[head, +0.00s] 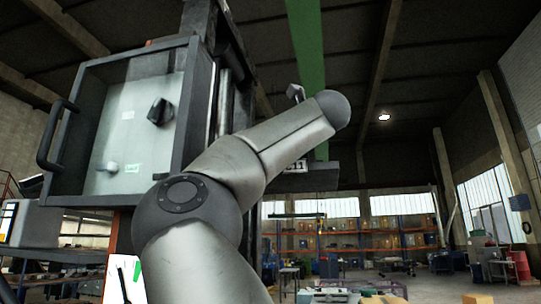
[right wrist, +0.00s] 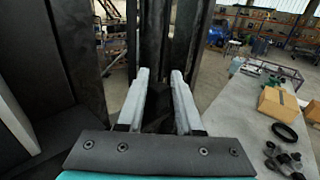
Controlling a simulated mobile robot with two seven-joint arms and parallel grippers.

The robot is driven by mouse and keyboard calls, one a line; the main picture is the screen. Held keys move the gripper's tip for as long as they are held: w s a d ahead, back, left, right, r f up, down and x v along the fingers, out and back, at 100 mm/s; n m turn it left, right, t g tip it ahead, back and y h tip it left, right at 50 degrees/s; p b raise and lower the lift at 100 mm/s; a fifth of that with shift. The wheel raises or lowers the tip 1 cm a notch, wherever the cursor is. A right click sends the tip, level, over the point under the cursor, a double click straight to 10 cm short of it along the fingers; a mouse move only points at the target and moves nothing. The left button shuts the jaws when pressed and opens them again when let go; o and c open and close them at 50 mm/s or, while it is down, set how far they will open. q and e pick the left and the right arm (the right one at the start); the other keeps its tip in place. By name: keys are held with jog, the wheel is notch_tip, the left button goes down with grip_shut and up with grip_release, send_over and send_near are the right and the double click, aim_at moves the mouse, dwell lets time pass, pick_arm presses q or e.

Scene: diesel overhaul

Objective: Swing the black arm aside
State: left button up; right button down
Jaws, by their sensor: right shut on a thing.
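My right gripper (right wrist: 160,76) shows in the right wrist view, its two pale fingers on either side of a dark piece (right wrist: 159,118). It is shut on this piece, which looks like part of the black arm. In the head view my own grey arm crosses the middle and hides the gripper. A dark bar (head: 312,180) with a partly covered label ending in 11 juts out behind my arm; I cannot tell whether it is the same black arm. My left gripper is in neither view.
In the right wrist view, a grey bench (right wrist: 236,118) at the right carries a cardboard box (right wrist: 279,104) and small parts.

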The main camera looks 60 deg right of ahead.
jog(key=shift+w+a+f, duration=0.1)
jog(key=shift+w+a, duration=0.1)
jog(key=c, duration=1)
grip_release()
jog(key=o, duration=0.3)
jog(key=shift+a, duration=0.25)
jog(key=shift+d, duration=0.1)
jog(key=shift+s, duration=0.1)
jog(key=shift+s, duration=0.1)
jog(key=b+v, duration=0.3)
jog(key=v, duration=1.2)
